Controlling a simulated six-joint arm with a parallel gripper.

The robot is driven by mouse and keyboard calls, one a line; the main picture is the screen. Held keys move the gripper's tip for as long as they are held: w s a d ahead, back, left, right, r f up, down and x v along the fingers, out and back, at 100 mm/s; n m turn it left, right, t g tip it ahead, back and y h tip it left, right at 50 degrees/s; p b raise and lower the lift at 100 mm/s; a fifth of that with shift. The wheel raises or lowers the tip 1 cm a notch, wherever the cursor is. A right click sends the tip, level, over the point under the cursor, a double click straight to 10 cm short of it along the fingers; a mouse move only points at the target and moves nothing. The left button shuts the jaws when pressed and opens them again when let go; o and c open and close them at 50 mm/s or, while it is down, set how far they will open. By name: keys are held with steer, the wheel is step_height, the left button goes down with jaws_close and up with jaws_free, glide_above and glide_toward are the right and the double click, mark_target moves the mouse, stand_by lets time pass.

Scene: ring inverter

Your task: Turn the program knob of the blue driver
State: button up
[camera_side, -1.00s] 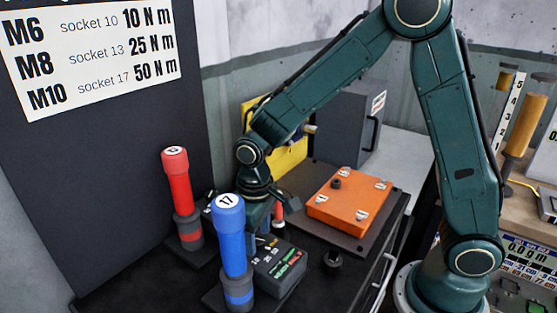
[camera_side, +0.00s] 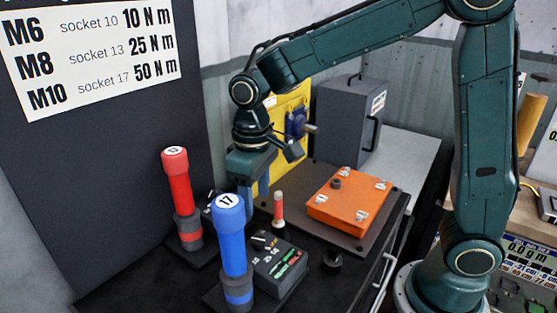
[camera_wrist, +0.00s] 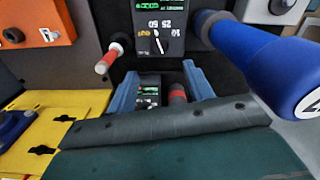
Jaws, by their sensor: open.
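The blue driver (camera_side: 231,240) stands upright at the front, with 17 on its cap; in the wrist view its blue handle (camera_wrist: 250,62) reaches in from the right. Its dark control box (camera_side: 279,268) stands beside it, with a small dark knob bearing a white pointer line (camera_wrist: 158,43) among the marks 10, 25, 50 and OFF. I cannot tell which mark the line indicates. My gripper (camera_side: 259,196) is open and empty, above and behind this box, apart from the knob. In the wrist view its two blue fingers (camera_wrist: 160,74) are spread, with the knob beyond their tips.
A red driver (camera_side: 177,195) stands to the left. An orange block (camera_side: 347,200) lies on a dark plate to the right. A black round piece (camera_side: 332,262) and a yellow panel (camera_side: 288,115) are nearby.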

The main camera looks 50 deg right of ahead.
steer(key=shift+r, duration=1.7)
steer(key=s+d+r+m+t, duration=0.1)
steer(key=s+d+r+t, duration=0.1)
steer(key=s+d, duration=0.3)
steer(key=s+d+r+m+t, duration=0.1)
steer(key=s+d, duration=0.4)
steer(key=s, duration=0.8)
steer(key=r+t, duration=0.1)
steer(key=t, duration=0.1)
steer(key=shift+r+m+t, duration=0.15)
steer(key=shift+m+t, duration=0.15)
